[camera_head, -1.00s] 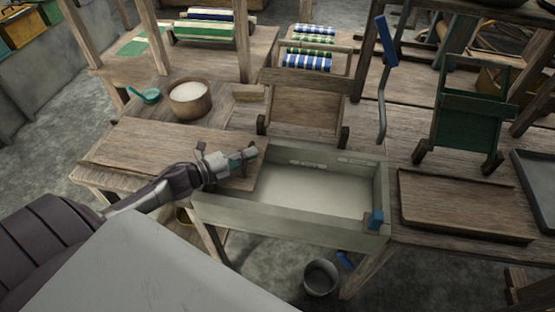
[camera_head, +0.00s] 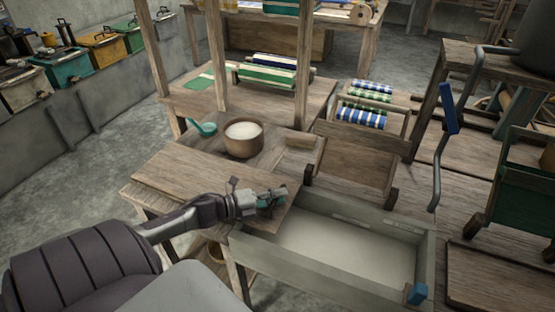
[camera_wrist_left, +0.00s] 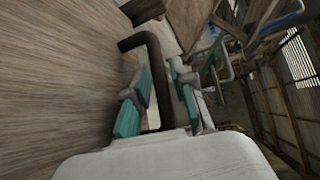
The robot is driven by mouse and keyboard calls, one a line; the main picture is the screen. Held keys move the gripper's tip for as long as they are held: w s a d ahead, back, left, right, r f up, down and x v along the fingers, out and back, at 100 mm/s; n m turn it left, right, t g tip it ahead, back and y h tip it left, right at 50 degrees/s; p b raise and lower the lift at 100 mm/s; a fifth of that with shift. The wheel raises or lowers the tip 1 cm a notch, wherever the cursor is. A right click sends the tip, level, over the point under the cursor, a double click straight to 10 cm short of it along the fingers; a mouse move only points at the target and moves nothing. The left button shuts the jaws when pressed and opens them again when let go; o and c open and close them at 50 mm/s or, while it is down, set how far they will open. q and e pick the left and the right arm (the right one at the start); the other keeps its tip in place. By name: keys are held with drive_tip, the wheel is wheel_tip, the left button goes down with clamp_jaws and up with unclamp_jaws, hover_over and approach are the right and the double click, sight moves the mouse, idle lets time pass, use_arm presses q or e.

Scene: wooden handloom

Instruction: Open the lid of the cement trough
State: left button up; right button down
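The cement trough (camera_head: 320,272) is a pale grey box in the lower middle of the head view. Its wide right part is uncovered, and a pale inside shows. The lid (camera_head: 190,175) is a flat wooden board lying to the left, with its right end at the trough's left end. My left gripper (camera_head: 272,199) is over the lid's right end. In the left wrist view, the dark bent handle (camera_wrist_left: 156,70) on the lid (camera_wrist_left: 55,80) stands between the teal finger pads. A gap shows on the right pad's side, so the gripper looks open around it. My right gripper is out of view.
A brown bowl of white material (camera_head: 244,141) and a teal scoop (camera_head: 204,129) stand behind the lid. A blue-handled crank (camera_head: 449,108) rises at the right. A blue piece (camera_head: 417,293) sits at the trough's right front corner. Striped cloth rolls (camera_head: 362,116) lie behind.

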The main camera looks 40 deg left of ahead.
use_arm(q)
drive_tip(key=shift+s, duration=0.1)
drive_tip(key=v, duration=1.2)
drive_tip(key=shift+r, duration=0.1)
